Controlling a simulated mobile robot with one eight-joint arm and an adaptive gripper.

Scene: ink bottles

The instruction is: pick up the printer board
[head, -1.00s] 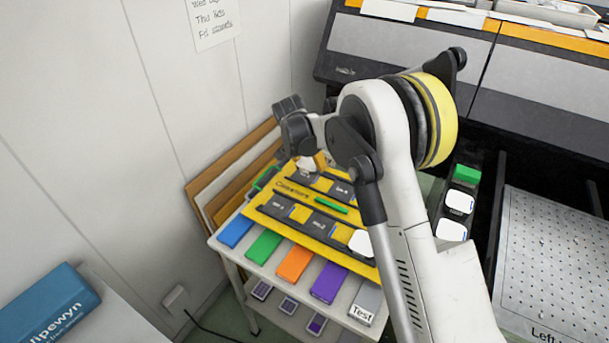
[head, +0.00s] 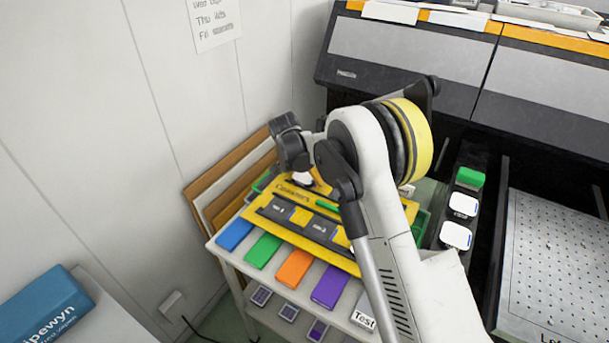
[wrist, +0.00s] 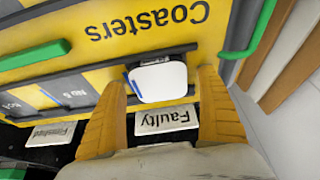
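The yellow board marked "Coasters" (head: 290,188), likely the printer board, lies on a small white table (head: 213,247). It has dark strips with yellow squares and green handles; my arm hides its right part. In the wrist view the board (wrist: 90,50) fills the upper left, with a green handle (wrist: 35,55) at left and another (wrist: 258,35) at right. My gripper (wrist: 162,78) is open over the board's edge area. A white rounded square piece (wrist: 160,82) shows between its fingers, with no clear contact. In the head view the fingers are mostly hidden.
Blue, green, orange and purple blocks (head: 328,286) line the table's front. Brown and white panels (head: 215,190) lean against the wall behind. A large printer (head: 400,60) and perforated bed (head: 560,250) stand at right. "Faulty" (wrist: 167,119) and "Finished" (wrist: 50,135) labels show near the fingers.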

